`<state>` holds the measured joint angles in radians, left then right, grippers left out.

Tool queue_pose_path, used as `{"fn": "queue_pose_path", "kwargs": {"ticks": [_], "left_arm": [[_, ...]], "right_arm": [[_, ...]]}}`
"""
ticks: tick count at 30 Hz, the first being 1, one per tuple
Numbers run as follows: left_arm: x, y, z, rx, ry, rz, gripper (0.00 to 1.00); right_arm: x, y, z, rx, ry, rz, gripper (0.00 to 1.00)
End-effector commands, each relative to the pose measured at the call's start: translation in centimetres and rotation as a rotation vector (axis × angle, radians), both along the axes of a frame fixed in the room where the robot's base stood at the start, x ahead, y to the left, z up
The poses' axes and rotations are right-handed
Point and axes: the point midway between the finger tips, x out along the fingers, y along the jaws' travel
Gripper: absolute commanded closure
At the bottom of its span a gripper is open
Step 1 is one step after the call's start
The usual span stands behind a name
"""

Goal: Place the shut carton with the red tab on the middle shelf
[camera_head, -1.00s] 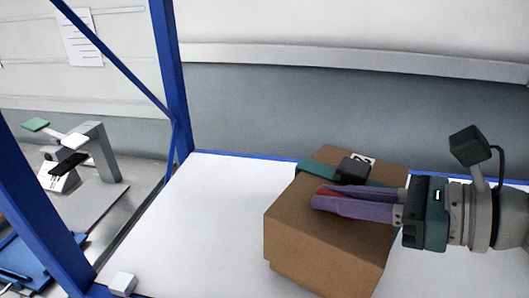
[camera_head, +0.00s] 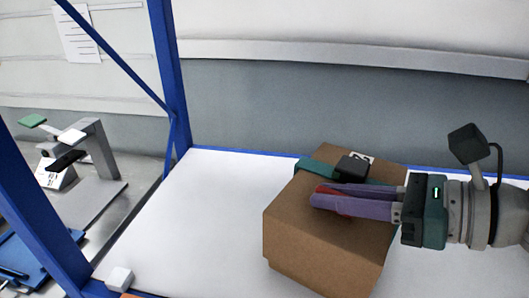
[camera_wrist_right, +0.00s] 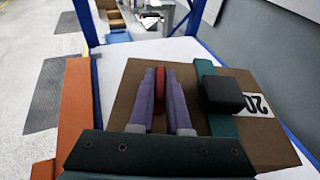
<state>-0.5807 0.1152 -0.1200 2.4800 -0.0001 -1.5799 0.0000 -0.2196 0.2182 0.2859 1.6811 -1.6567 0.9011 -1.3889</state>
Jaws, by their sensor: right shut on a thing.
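The shut brown carton (camera_head: 325,238) is over the white shelf (camera_head: 215,215), right of centre in the head view. A green band (camera_head: 315,169) and a black block (camera_head: 355,167) are on its top. My right gripper (camera_head: 322,196) comes in from the right, its purple fingers shut on the red tab (camera_head: 330,191) on the carton's top. The wrist view shows the red tab (camera_wrist_right: 160,84) between the fingers and a white label (camera_wrist_right: 257,104) beside the black block. I cannot tell whether the carton's underside touches the shelf. My left gripper is out of view.
Blue rack posts (camera_head: 168,75) and a diagonal brace frame the shelf's left end. A small white block (camera_head: 119,278) sits at the front left corner. Bare shelf lies left of the carton. Beyond the post, a bench holds a grey stand (camera_head: 98,150).

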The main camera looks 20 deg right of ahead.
Motion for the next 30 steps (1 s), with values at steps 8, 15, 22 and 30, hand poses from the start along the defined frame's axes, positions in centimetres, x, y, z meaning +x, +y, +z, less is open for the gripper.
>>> {"fn": "queue_pose_path", "kwargs": {"ticks": [8,15,22,30], "left_arm": [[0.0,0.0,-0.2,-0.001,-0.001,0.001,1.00],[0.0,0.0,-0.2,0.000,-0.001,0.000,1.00],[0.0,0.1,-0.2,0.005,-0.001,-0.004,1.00],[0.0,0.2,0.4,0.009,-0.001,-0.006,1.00]], "right_arm": [[0.1,0.0,-0.1,0.000,-0.004,0.000,0.69],[0.0,0.0,-0.2,0.000,-0.001,0.000,0.50],[-0.3,-0.2,-0.3,0.000,0.005,0.000,0.50],[-3.9,-2.7,1.1,-0.004,0.006,0.001,0.50]]}}
